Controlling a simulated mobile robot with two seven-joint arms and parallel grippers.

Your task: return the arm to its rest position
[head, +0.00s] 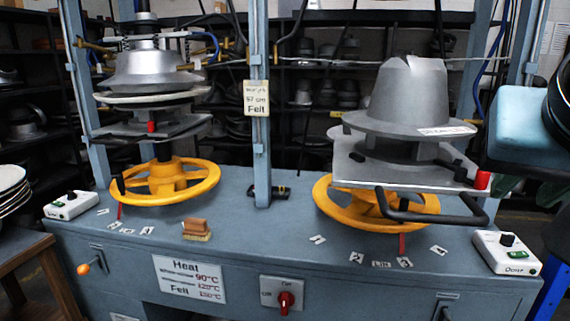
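I cannot make out either of my grippers in the head view. No arm comes in from the left edge, and no fingers show at the right. The right-hand press carries a grey metal hat form (407,92) with a wide brim, upright above a yellow handwheel (335,207). The left-hand press holds a shiny metal hat form (150,70) above another yellow handwheel (207,178). Nothing is seen touching either press.
The grey-blue bench (240,230) bears a small brown block (196,228), white control boxes (70,205) (507,252) and scattered paper labels. A wooden table (35,248) with stacked discs stands left.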

